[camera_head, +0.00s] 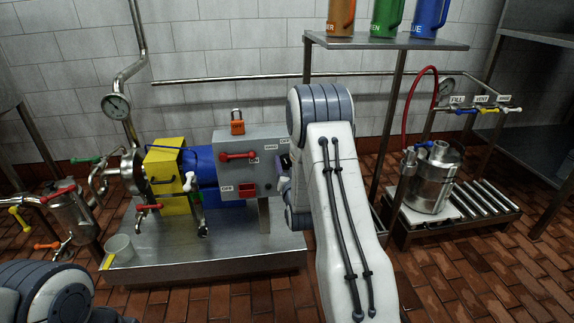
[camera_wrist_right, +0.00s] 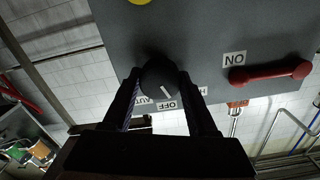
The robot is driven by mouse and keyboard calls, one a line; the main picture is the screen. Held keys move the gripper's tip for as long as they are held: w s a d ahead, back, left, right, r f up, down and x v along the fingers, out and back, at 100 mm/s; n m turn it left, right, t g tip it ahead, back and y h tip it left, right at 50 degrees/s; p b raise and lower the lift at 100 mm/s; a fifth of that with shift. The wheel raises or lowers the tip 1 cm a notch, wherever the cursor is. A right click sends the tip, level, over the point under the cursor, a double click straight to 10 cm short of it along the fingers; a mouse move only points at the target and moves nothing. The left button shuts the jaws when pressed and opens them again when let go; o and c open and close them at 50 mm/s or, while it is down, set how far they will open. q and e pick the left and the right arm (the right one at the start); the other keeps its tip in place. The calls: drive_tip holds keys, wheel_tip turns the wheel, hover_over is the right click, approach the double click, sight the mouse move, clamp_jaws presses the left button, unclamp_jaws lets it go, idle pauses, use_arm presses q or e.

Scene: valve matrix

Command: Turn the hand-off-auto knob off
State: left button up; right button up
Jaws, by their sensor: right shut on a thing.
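The hand-off-auto knob (camera_wrist_right: 158,74) is a round black knob with a white pointer line on the grey control box (camera_head: 230,150). In the right wrist view its pointer is slanted, its end near the OFF label (camera_wrist_right: 166,104) and on the side towards the HAND label. The AUTO label is partly covered by a finger. My right gripper (camera_wrist_right: 160,80) has one finger on each side of the knob and is shut on it. In the head view my right arm hides most of the knob and gripper. My left gripper is out of view.
A red switch handle (camera_head: 238,156) marked ON sits beside the knob on the box. An orange padlock (camera_head: 237,122) stands on top of the box. A yellow guard (camera_head: 166,176) and blue motor are to the left. A shelf (camera_head: 385,42) with jugs stands behind my right arm.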

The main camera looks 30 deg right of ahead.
drive_tip(key=shift+m, duration=2.2)
drive_tip(key=shift+f, duration=0.1)
drive_tip(key=o, duration=1.4)
drive_tip(key=p+v, duration=0.2)
drive_tip(key=v, duration=0.8)
drive_tip(key=shift+s+a, duration=0.1)
drive_tip(key=shift+s, duration=0.15)
